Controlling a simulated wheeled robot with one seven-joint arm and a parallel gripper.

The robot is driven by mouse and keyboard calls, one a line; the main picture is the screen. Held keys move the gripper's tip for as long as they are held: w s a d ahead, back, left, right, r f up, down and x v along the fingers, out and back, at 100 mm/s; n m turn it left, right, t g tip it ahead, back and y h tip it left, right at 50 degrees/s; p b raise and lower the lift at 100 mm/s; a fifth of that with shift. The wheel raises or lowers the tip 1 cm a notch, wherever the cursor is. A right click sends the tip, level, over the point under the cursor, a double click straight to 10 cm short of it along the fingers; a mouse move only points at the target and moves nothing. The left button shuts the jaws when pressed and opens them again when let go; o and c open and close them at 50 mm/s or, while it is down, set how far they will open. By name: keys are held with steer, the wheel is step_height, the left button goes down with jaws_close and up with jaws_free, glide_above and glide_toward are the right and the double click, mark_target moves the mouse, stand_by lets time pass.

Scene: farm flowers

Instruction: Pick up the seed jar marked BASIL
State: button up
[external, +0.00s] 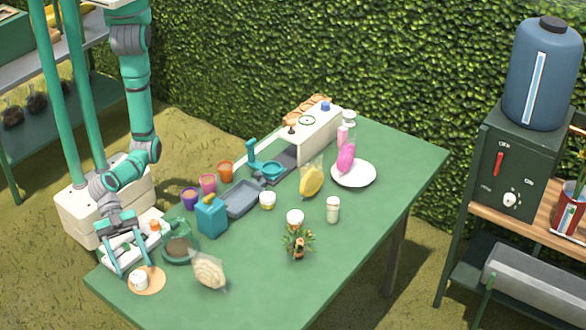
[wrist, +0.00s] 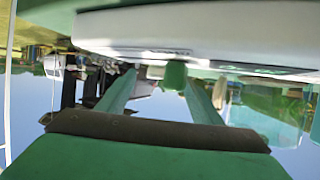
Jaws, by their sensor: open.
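My gripper (external: 136,262) hangs fingers-down over the near left corner of the green table, with its fingers spread and nothing visible held. Several small jars stand on the table, and their labels are too small to read, so I cannot tell which is BASIL. One white jar (external: 138,282) stands on a round tan coaster close to my gripper. Two low jars with yellowish contents, one near the middle (external: 267,201) and one nearer the front (external: 295,218), and a taller pale jar (external: 333,209) stand further right. In the wrist view my fingers (wrist: 160,74) are apart.
A potted plant (external: 299,244) and white plate (external: 353,173) are further right. The table's right front is clear.

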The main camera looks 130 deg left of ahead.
mark_target(139, 269)
steer(key=shift+x, duration=1.7)
steer(key=shift+a, duration=0.1)
steer(key=c, duration=1.2)
steer(key=shift+o, duration=0.2)
steer(key=shift+r, duration=0.1)
